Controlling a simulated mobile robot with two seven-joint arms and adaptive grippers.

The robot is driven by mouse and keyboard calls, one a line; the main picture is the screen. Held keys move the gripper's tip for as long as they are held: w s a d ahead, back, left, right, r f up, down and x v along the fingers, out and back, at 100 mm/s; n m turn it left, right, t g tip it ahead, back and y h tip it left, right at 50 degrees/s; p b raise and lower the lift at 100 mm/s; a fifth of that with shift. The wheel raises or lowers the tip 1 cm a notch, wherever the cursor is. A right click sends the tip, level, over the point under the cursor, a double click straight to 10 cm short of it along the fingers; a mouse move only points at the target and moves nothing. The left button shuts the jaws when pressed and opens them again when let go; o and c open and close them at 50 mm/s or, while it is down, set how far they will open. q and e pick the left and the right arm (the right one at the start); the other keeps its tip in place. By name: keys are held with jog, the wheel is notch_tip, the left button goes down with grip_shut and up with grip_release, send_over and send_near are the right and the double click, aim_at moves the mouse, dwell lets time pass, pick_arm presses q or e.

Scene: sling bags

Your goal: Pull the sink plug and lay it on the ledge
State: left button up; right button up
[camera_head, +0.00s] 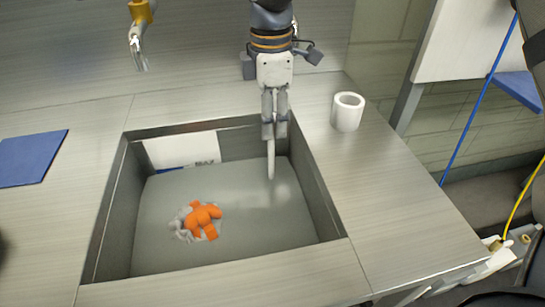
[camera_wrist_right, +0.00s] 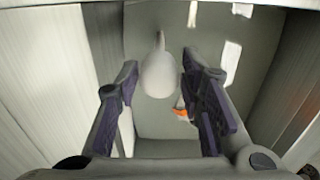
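The sink basin (camera_head: 330,215) is a sunken grey box in the counter. On its floor lies a lobed orange piece (camera_head: 203,218) with tangled grey parts around it; I cannot tell whether this is the plug. A bit of the orange piece (camera_wrist_right: 181,112) shows past my fingers in the wrist view. My right gripper (camera_head: 274,134) points down over the basin's back right. Its fingers (camera_wrist_right: 164,100) stand apart. A smooth white tapered thing (camera_wrist_right: 158,74) shows in the gap, touching neither finger visibly; a slim white shape (camera_head: 271,158) hangs below the gripper. My left gripper is out of view.
A white hollow cylinder (camera_head: 347,111) stands on the right ledge, otherwise bare. A blue flat panel (camera_head: 30,158) lies at left. A gold and silver hooked fitting (camera_head: 138,38) is at the back left. Blue and yellow cables hang at right.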

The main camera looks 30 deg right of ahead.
jog(key=shift+c, duration=0.6)
grip_shut()
jog(key=shift+r, duration=2.75)
jog(key=shift+r, duration=2)
